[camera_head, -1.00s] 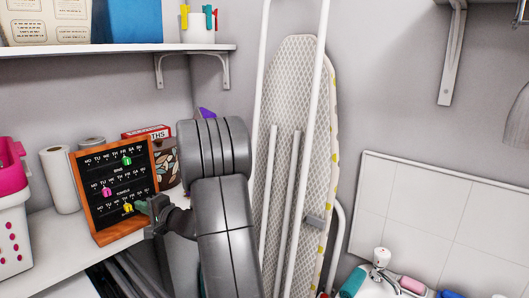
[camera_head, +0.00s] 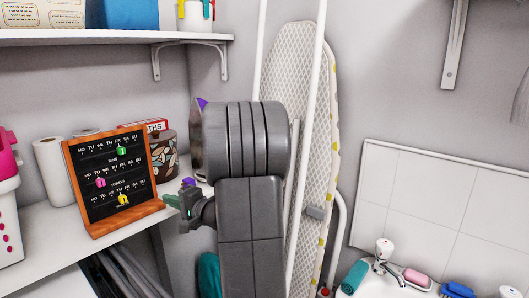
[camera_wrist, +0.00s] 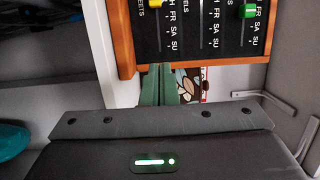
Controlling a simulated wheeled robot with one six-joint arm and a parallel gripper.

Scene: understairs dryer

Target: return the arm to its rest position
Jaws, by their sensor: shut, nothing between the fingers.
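My gripper (camera_head: 174,201) shows at the end of my grey arm in the head view, just right of the board's lower right corner. Its green fingers (camera_wrist: 158,86) are shut and empty in the wrist view. The wooden-framed black calendar board (camera_head: 113,180) leans on the counter, with green, pink and yellow markers on its rows. The board's frame (camera_wrist: 124,45) also shows at the top of the wrist view, beyond the fingertips. My arm hides part of the ironing board.
An ironing board (camera_head: 290,65) stands upright behind my arm. A paper roll (camera_head: 53,170), a patterned pot (camera_head: 164,155) and a pink-and-white container (camera_head: 8,215) stand on the counter (camera_head: 60,235). A sink tap (camera_head: 384,250) is at lower right. A shelf (camera_head: 100,37) runs above.

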